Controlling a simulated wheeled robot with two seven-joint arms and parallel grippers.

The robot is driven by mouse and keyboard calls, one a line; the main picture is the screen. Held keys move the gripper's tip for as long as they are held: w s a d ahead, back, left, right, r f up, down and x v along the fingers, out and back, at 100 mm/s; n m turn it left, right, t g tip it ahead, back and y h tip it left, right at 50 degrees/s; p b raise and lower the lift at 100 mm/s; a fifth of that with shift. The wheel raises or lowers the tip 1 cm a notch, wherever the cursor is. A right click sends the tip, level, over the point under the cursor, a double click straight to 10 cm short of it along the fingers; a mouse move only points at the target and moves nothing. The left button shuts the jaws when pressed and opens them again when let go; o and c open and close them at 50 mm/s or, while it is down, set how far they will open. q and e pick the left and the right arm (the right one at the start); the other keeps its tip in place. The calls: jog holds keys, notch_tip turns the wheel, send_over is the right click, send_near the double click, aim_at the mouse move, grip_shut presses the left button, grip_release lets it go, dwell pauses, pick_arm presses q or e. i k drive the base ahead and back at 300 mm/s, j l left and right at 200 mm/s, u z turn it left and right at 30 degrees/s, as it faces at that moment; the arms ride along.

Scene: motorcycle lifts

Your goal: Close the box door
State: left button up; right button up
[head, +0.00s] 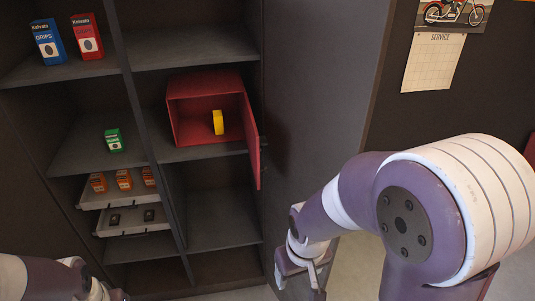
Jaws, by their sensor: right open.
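The red box (200,86) sits on a middle shelf of the dark cabinet, with its front open. Its red door (252,143) is hinged on the right side and stands swung out toward me. A small yellow item (218,122) stands inside the box. My right gripper (302,277) is low in front of the cabinet, right of and below the door and apart from it; it is open and looks empty. My left arm shows at the lower left, and its fingertips are not clear.
Blue (48,42) and red (86,37) cartons stand on the upper left shelf. A green carton (114,140) is below them, above trays (98,199) of small orange boxes. A tall grey cabinet panel (320,90) stands right of the box. The shelf below the box is empty.

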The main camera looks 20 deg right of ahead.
aim_at(252, 137)
jog(key=k+l+u, duration=0.1)
jog(key=l, duration=0.45)
jog(key=l+u, duration=0.1)
jog(key=l, duration=0.45)
jog(key=k+l+u, duration=0.1)
jog(key=l, duration=0.45)
jog(key=i+l+z, duration=0.1)
jog(key=i+z, duration=0.35)
jog(key=k, duration=0.15)
